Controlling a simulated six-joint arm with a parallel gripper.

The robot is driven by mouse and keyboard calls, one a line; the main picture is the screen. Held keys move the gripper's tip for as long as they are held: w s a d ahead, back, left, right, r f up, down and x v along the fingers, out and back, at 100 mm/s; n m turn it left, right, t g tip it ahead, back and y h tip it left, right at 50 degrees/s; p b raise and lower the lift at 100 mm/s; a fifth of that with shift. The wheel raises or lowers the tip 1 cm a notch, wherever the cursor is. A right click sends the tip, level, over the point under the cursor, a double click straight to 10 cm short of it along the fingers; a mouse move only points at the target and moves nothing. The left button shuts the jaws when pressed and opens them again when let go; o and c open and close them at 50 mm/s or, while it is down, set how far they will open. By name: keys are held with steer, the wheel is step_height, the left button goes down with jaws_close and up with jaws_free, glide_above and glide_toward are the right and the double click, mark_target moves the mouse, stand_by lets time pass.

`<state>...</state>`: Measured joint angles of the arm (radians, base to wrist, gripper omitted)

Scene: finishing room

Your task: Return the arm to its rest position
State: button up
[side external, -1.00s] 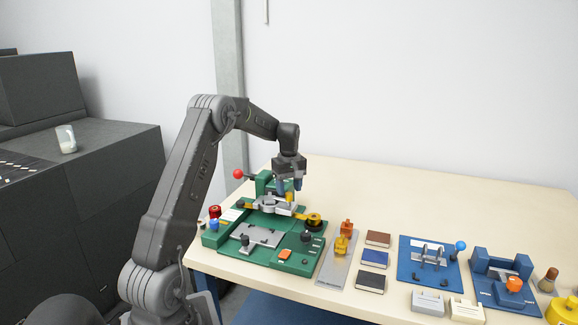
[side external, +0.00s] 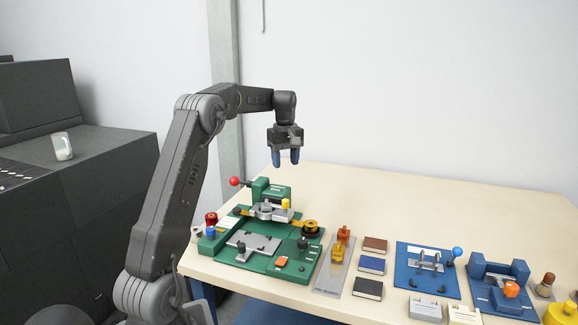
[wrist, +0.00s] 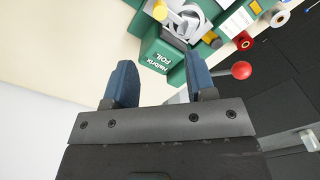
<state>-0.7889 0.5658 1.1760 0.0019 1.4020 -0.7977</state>
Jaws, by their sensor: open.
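My gripper (side external: 286,160) hangs above the back of the green machine (side external: 288,264), with its blue fingers pointing down. It is open and empty, and clear air lies between the fingertips and the machine. In the wrist view, the two blue fingers of my gripper (wrist: 162,82) stand apart with nothing between them. Beyond them show the machine's green block (wrist: 160,56) with white lettering and the red ball knob (wrist: 241,70) of its lever. The same red knob (side external: 235,181) shows at the machine's back left in the side view.
The cream table (side external: 430,200) is bare behind the tools. To the right of the machine are a grey plate with orange pieces (side external: 340,250), several small blocks (side external: 372,265) and two blue fixtures (side external: 428,270). Dark cabinets (side external: 70,190) with a glass (side external: 62,146) stand at the left.

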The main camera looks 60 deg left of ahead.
steer(key=shift+d, duration=0.15)
steer(key=s+d+r+m+t+y, duration=0.15)
steer(key=d+r+m, duration=0.25)
steer(key=d, duration=0.7)
steer(key=s+d+r+m+t+h, duration=0.1)
steer(key=s+d+r+m, duration=0.2)
steer(key=d, duration=0.7)
steer(key=s+d+f+m+t, duration=0.1)
steer(key=s+d+f+m, duration=0.1)
steer(key=s+d+m, duration=0.3)
steer(key=s+d+f+m+t, duration=0.2)
steer(key=s+d+m, duration=0.4)
steer(key=s+d, duration=0.4)
steer(key=shift+d+f, duration=0.7)
steer(key=shift+d, duration=0.2)
